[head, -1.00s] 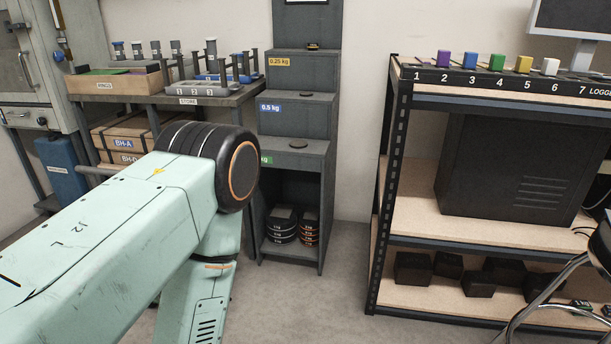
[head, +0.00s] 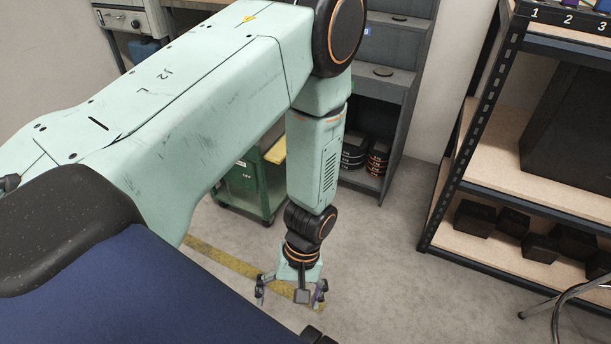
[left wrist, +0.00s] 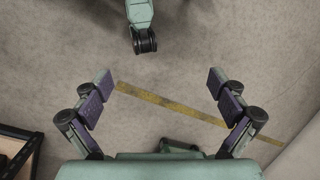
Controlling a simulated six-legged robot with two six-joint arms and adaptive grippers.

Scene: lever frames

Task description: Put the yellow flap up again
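A small yellow panel (head: 277,150) shows at the top of a green cart (head: 262,185), partly hidden behind my left arm. It may be the yellow flap, but I cannot tell its position or hinge. My left gripper (head: 291,292) hangs pointing down in front of the cart, apart from it. In the left wrist view its two fingers (left wrist: 162,82) are wide apart with only floor between them. A bit of dark green (left wrist: 178,146) shows low in that view, perhaps the cart. My right gripper is not in view.
A shelf rack (head: 480,175) with dark blocks stands at the right. A grey stepped stand (head: 400,95) with weight discs is behind my arm. A chair's metal leg (head: 560,310) is at the lower right. A yellow floor line (head: 225,258) crosses open floor.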

